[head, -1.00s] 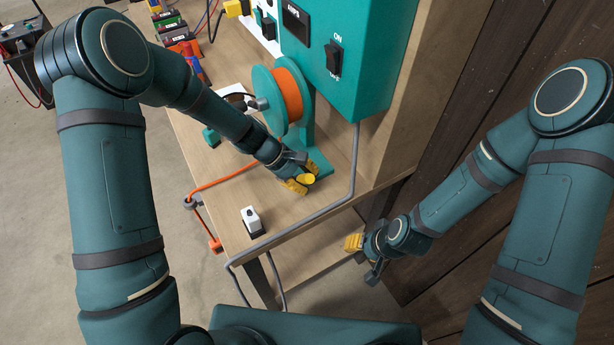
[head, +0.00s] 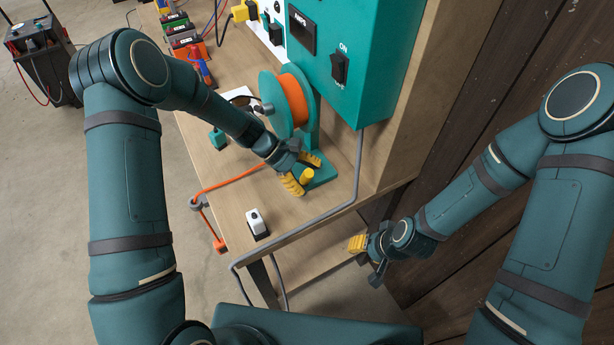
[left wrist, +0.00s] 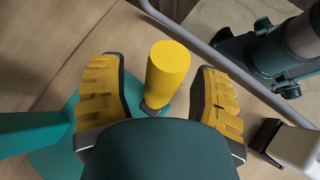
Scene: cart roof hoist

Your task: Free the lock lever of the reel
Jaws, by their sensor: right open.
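The lock lever has a yellow cylindrical handle (head: 307,175) and stands at the foot of the teal reel stand. The reel (head: 291,100) carries orange cord. My left gripper (head: 301,173) has its yellow-padded fingers on either side of the handle. In the left wrist view the handle (left wrist: 167,68) stands between the spread fingers, with a gap on both sides. The lever's lower end is partly hidden there by the gripper body. My right gripper (head: 357,243) is open and empty, low beside the bench's right end.
A teal box (head: 350,60) with a switch hangs above the bench, right of the reel. A grey cable (head: 330,208) runs along the bench edge. A small white switch block (head: 257,224) sits near the front corner. Orange cord (head: 232,181) crosses the bench top.

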